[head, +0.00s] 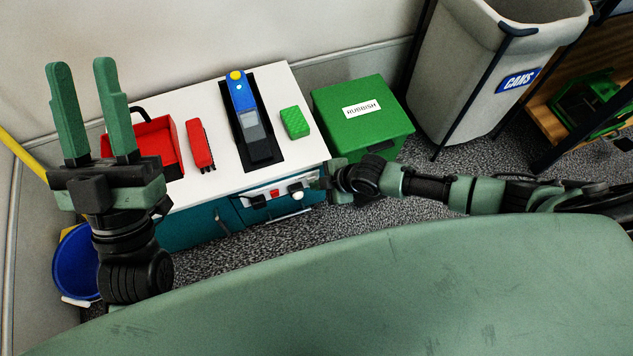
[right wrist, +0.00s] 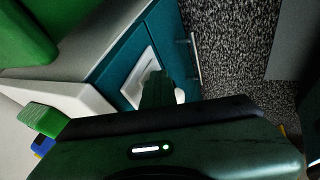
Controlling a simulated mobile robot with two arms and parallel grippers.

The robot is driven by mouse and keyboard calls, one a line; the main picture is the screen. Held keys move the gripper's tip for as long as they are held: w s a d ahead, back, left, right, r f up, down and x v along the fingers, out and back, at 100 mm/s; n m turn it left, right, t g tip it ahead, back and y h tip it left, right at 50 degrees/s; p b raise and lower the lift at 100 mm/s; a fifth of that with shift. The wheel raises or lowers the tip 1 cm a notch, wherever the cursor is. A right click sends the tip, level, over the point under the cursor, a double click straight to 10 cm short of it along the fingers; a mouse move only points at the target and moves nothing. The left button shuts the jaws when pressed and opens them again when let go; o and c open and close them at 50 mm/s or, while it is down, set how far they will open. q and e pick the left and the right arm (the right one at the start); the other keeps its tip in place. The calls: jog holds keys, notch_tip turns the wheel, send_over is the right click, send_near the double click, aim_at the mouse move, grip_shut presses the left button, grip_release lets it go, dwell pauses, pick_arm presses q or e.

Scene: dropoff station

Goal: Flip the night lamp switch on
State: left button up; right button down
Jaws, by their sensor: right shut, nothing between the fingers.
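A pale panel (head: 262,195) sits on the teal cabinet front, below the white top. It carries a small red part (head: 275,193) and a round white part (head: 297,195); I cannot tell for sure which belongs to the night lamp switch. The panel also shows in the right wrist view (right wrist: 142,68). My right gripper (right wrist: 157,88) is shut and empty, its fingers in front of the panel, with the white part (right wrist: 180,96) just right of them. I cannot tell whether they touch. My left gripper (head: 85,70) is open and empty, pointing up, away from the panel.
On the white tabletop (head: 215,98) are a red bin (head: 150,145), a red tool (head: 200,145), a blue-and-grey device (head: 245,110) and a green block (head: 294,122). A green rubbish box (head: 360,125) stands right of the cabinet. A blue bucket (head: 75,262) is at lower left.

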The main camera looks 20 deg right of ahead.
pick_arm(q)
jog(key=shift+w+f+g, duration=0.6)
jog(key=shift+w+f, duration=0.2)
jog(key=shift+f, duration=0.1)
pick_arm(e)
jog(key=shift+w+r, duration=0.1)
jog(key=shift+r, duration=0.25)
pick_arm(q)
jog(key=shift+w+d+p, duration=0.1)
jog(key=shift+p, duration=0.2)
